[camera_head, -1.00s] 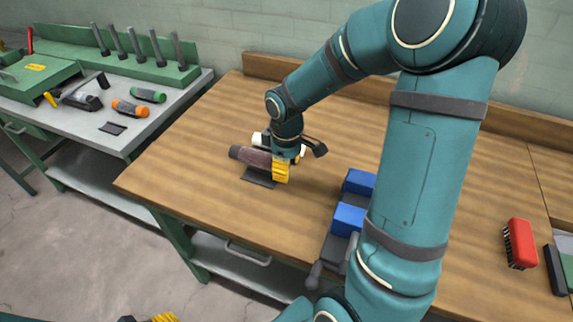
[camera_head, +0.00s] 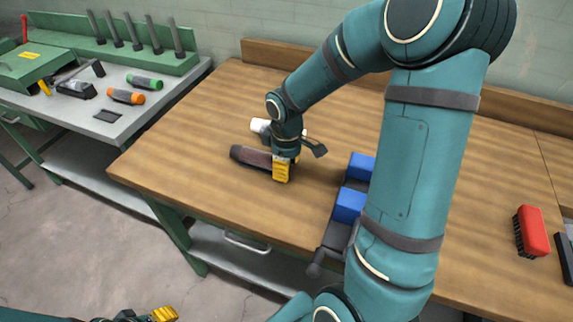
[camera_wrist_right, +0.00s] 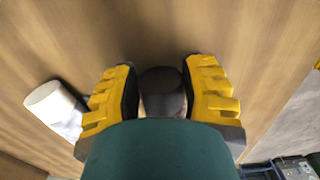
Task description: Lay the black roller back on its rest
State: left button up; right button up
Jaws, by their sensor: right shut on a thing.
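The black roller (camera_head: 248,154) is a dark cylinder with a reddish-brown middle band. It lies level at the left part of the wooden table, very low over or touching the top; I cannot tell which. My right gripper (camera_head: 283,168) points down and is shut on its right end. In the right wrist view the roller's dark end (camera_wrist_right: 162,90) sits between the two yellow fingers. My left gripper (camera_head: 150,316) shows only partly at the bottom edge, away from the table; its jaws are unclear. I cannot identify the rest for certain.
A white cylinder (camera_head: 260,126) lies just behind the roller. Blue blocks on a dark base (camera_head: 333,235) stand to the right, and a red brush (camera_head: 532,231) farther right. The grey bench (camera_head: 150,108) at left holds green and orange rollers, tools and a dark flat patch.

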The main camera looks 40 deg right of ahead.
jog(key=o, duration=1.3)
jog(key=shift+r, duration=0.1)
notch_tip(320, 180, up, 12)
jog(key=shift+f, duration=0.1)
jog(key=shift+s, duration=0.1)
